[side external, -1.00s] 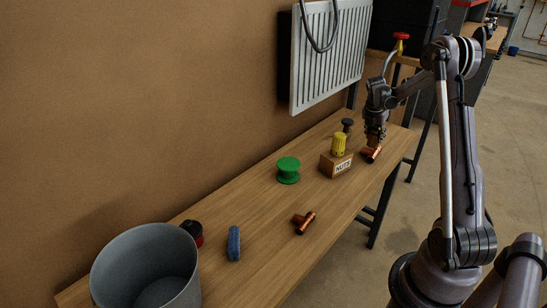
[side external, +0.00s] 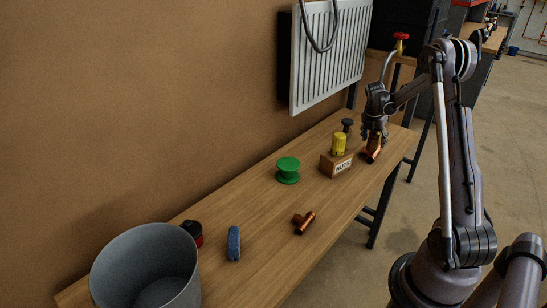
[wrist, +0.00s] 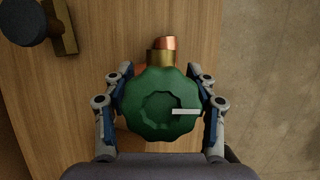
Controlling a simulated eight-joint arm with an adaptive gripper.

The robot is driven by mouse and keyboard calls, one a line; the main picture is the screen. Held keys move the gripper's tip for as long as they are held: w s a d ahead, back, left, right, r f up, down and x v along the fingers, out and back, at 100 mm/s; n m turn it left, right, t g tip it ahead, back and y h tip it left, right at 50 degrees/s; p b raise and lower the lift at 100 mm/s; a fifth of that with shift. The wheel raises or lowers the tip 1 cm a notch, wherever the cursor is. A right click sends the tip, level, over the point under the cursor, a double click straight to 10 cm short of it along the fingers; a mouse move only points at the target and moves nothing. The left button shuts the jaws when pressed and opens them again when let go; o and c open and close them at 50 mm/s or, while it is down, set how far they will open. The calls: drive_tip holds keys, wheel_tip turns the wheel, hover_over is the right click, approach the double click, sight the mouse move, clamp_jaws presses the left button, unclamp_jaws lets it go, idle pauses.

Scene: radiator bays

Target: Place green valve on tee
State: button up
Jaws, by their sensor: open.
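The green valve (wrist: 160,103) has a lobed green knob with a white mark, seen from above in the wrist view. A brass part (wrist: 160,58) shows at its top edge. The copper tee (side external: 373,153) lies on the bench under my gripper, and its copper end also shows in the wrist view (wrist: 167,43). The valve appears to stand on the tee; the joint itself is hidden. My gripper (side external: 374,137) is open, with one finger on each side of the green knob in the wrist view (wrist: 160,105). In the side view the gripper hides most of the valve.
A wooden NUTS block with a yellow knob (side external: 339,145) stands left of my gripper, with a black-knobbed valve (side external: 347,126) behind. A green spool-shaped piece (side external: 288,170), another copper tee (side external: 304,222), a blue item (side external: 234,243) and a grey bucket (side external: 146,270) are farther left.

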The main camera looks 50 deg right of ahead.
drive_tip(key=v, duration=1.2)
drive_tip(key=w+a+r+m+t, duration=0.2)
drive_tip(key=w+a+r+m, duration=0.1)
drive_tip(key=a, duration=0.7)
drive_tip(key=s+a+m+t+y, duration=0.2)
drive_tip(key=a+m, duration=0.5)
drive_tip(key=a, duration=0.9)
drive_tip(key=s+a+f+m+t+y, duration=0.1)
drive_tip(key=s+a+m, duration=0.4)
drive_tip(key=a, duration=1.2)
drive_tip(key=m+t+y, duration=0.1)
drive_tip(key=m+t, duration=0.1)
drive_tip(key=m, duration=0.1)
drive_tip(key=shift+y, duration=0.3)
